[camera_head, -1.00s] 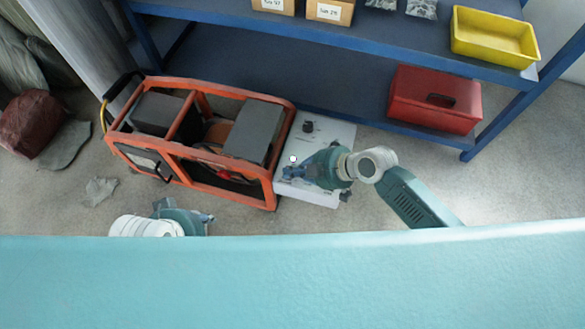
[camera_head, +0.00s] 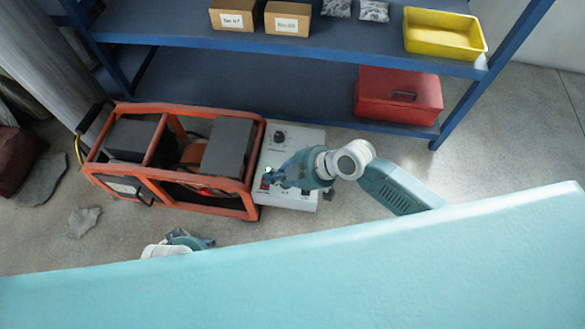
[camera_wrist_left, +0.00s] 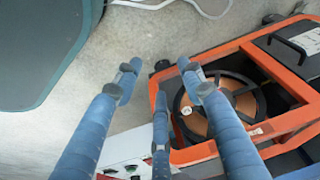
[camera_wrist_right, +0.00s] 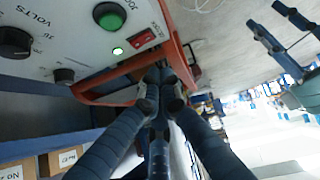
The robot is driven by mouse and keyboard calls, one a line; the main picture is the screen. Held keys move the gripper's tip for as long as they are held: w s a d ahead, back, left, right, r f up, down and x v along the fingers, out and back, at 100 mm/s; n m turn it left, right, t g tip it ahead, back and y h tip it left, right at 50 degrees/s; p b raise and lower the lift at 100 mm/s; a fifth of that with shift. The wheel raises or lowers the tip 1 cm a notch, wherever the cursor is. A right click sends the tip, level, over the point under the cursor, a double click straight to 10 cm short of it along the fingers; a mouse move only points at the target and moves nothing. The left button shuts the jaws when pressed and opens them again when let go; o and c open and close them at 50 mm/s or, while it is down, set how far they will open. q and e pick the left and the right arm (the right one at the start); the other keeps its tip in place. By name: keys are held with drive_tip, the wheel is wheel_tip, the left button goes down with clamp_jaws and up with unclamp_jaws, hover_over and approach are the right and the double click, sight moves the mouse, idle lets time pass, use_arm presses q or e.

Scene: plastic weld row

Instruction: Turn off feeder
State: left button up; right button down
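The feeder (camera_head: 175,201) is an orange frame with dark boxes and a wire spool (camera_wrist_left: 230,105), standing on the floor. A white control panel (camera_head: 293,201) is at its right end. In the right wrist view the panel (camera_wrist_right: 75,25) carries a green button (camera_wrist_right: 109,15), a lit green lamp (camera_wrist_right: 117,50), a red switch (camera_wrist_right: 143,38) and black knobs (camera_wrist_right: 15,42). My right gripper (camera_head: 275,178) is over the panel; its fingers (camera_wrist_right: 161,98) are together and empty, just below the switch in that view. My left gripper (camera_wrist_left: 160,85) is open and empty near the feeder's front side.
A blue shelf (camera_head: 250,85) stands behind the feeder, holding a red case (camera_head: 398,100), a yellow bin (camera_head: 443,33) and cardboard boxes (camera_head: 287,18). Rubble (camera_head: 84,221) lies at the left. The floor (camera_head: 500,130) to the right is clear.

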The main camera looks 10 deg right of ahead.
use_arm(q)
drive_tip(key=f, duration=0.2)
drive_tip(key=s+f+p, duration=0.1)
drive_tip(key=f, duration=0.2)
drive_tip(key=shift+s+f, duration=0.1)
use_arm(e)
drive_tip(key=v, duration=0.7)
drive_tip(key=shift+s+r, duration=0.2)
drive_tip(key=shift+d, duration=0.15)
